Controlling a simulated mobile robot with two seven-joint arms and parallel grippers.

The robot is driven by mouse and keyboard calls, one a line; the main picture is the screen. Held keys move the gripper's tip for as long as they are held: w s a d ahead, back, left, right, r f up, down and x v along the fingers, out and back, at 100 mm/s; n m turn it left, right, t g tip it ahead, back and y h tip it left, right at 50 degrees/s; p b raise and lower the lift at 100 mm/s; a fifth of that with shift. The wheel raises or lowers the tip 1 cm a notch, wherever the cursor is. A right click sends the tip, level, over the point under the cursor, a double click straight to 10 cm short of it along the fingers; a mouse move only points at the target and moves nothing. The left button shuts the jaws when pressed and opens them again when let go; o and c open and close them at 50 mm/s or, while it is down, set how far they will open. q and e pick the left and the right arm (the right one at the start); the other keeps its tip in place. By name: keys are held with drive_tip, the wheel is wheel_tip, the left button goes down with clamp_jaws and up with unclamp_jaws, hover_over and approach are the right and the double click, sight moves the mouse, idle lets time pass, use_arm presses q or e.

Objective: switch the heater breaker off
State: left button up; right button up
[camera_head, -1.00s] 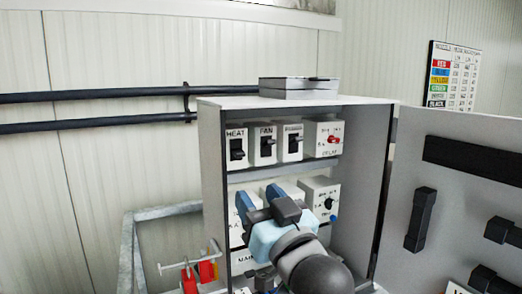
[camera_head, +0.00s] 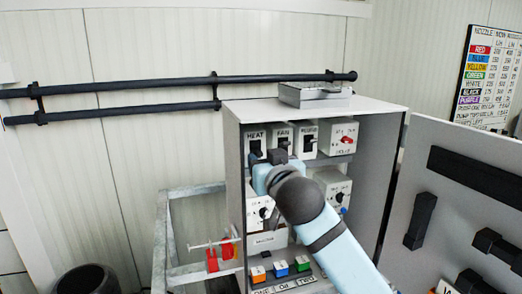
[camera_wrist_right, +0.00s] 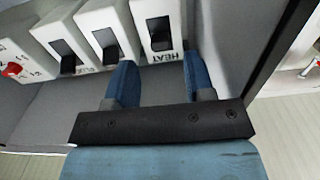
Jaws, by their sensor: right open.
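The heater breaker (camera_head: 255,135) is a white box marked HEAT with a black toggle, at the top left inside the open cabinet. In the right wrist view the heater breaker (camera_wrist_right: 163,10) and its dark toggle (camera_wrist_right: 160,32) sit just beyond the fingertips, between the two finger lines. My right gripper (camera_head: 266,164) is in front of and slightly below the breaker. In the wrist view its blue fingers (camera_wrist_right: 160,75) are apart with nothing between them. No clear contact with the toggle shows. The toggle's position is hard to read. My left gripper is out of view.
The FAN breaker (camera_head: 279,131) and another breaker (camera_head: 307,137) stand close to the right. A box with a red knob (camera_head: 343,138) is further right. The cabinet's left side wall (camera_head: 233,170) is close beside the heater breaker. The cabinet door (camera_head: 458,150) stands open at the right.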

sight(259, 154)
drive_tip(key=x, duration=0.2)
drive_tip(key=shift+w+a, duration=0.1)
drive_tip(key=shift+w, duration=0.15)
drive_tip(key=shift+w+a+p, duration=0.15)
drive_tip(key=shift+w+p, duration=0.2)
drive_tip(key=shift+w, duration=0.15)
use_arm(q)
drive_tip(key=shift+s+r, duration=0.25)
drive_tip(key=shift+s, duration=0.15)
